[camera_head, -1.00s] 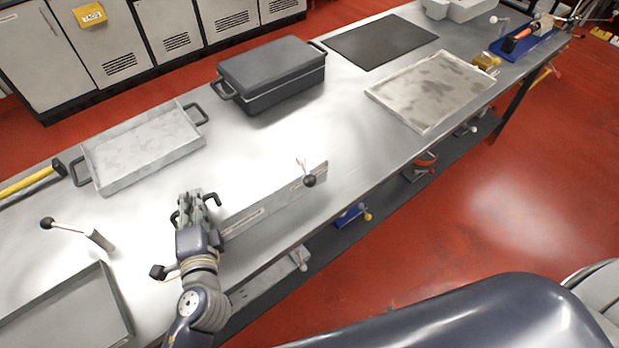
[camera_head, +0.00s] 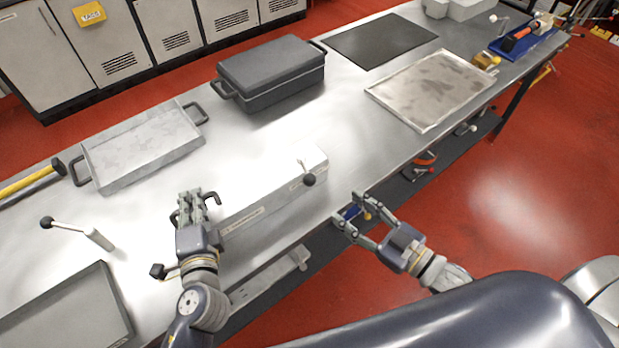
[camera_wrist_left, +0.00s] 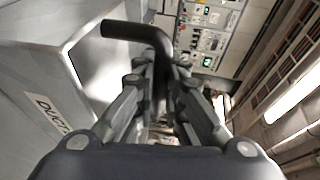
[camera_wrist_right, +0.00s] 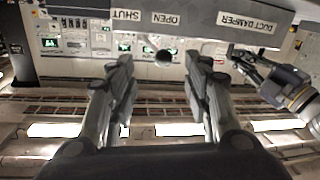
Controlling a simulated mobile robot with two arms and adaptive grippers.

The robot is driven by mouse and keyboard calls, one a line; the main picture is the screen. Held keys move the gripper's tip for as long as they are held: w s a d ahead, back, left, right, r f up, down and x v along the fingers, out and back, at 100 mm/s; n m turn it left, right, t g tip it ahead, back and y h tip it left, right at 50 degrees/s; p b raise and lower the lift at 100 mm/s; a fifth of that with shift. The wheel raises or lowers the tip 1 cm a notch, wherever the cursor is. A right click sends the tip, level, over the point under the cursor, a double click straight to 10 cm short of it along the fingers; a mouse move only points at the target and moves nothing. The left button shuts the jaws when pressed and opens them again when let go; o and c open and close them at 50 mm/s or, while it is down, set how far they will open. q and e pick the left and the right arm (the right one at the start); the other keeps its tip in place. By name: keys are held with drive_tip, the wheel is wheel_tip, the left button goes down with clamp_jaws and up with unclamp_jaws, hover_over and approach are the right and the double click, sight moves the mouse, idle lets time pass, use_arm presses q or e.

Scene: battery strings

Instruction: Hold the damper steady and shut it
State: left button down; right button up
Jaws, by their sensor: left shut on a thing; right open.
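The duct damper (camera_head: 270,196) is a long grey box on the bench near its front edge. A black bent handle (camera_head: 212,198) is at its left end. My left gripper (camera_head: 197,203) is shut on this handle, which shows between the fingers in the left wrist view (camera_wrist_left: 150,35). A lever with a black ball knob (camera_head: 308,180) is at the damper's right end. In the right wrist view the knob (camera_wrist_right: 163,58) is beside the OPEN label (camera_wrist_right: 166,19), with the SHUT label (camera_wrist_right: 126,15) to the left. My right gripper (camera_head: 352,218) is open, empty and apart from the knob.
A grey tray (camera_head: 140,150), a dark lidded box (camera_head: 270,75), a black mat (camera_head: 380,40) and a flat metal tray (camera_head: 430,90) lie farther back. Another lever (camera_head: 75,230) stands at left above a shallow tray (camera_head: 65,315). A shelf (camera_head: 325,258) runs below the bench edge.

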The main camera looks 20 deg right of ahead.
sight(309, 179)
drive_tip(key=x, duration=0.4)
drive_tip(key=r+x, duration=0.1)
drive_tip(key=x, duration=0.7)
drive_tip(key=shift+s+a+r, duration=0.15)
drive_tip(key=shift+a+r, duration=0.05)
drive_tip(key=shift+a, duration=0.2)
drive_tip(key=shift+s+y, duration=0.1)
drive_tip(key=shift+y, duration=0.2)
clamp_jaws()
